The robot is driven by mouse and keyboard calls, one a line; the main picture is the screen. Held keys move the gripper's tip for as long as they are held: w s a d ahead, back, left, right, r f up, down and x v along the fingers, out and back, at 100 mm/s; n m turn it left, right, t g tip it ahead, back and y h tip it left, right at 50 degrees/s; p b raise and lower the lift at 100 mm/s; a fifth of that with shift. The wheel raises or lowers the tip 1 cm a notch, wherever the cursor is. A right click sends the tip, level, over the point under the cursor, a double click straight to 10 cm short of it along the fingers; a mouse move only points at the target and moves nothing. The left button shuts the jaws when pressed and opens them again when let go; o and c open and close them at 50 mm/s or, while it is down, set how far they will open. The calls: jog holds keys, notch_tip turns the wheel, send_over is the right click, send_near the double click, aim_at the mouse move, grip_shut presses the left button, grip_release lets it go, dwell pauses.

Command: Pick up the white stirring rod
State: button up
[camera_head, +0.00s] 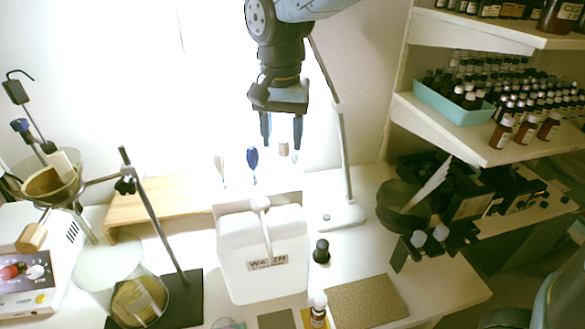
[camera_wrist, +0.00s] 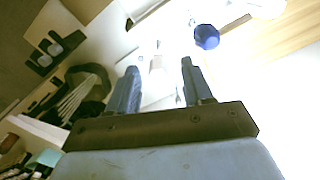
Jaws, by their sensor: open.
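My gripper (camera_head: 282,141) is open, fingers pointing down, above and behind the white water container (camera_head: 262,262). Behind the container stand a white-headed rod (camera_head: 219,165), a blue-headed rod (camera_head: 252,158) and a short cream-topped piece (camera_head: 284,150). The white-headed rod is left of my gripper, apart from it. The cream-topped piece shows just below the fingertips. In the wrist view, nothing is clearly held between the fingers (camera_wrist: 159,67). The blue head (camera_wrist: 207,37) is to their right.
A lamp stand (camera_head: 343,190) rises right of the rods. A wooden board (camera_head: 160,203) lies to the left. A metal stand (camera_head: 155,215) holding a funnel, and a glass beaker (camera_head: 105,262), are at the left. Shelves (camera_head: 455,125) with several bottles are at the right.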

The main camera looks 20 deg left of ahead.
aim_at(285, 156)
jog(key=shift+w+f, duration=0.2)
jog(key=shift+f, duration=2.55)
jog(key=shift+d, duration=0.1)
jog(key=shift+c, duration=0.3)
grip_shut()
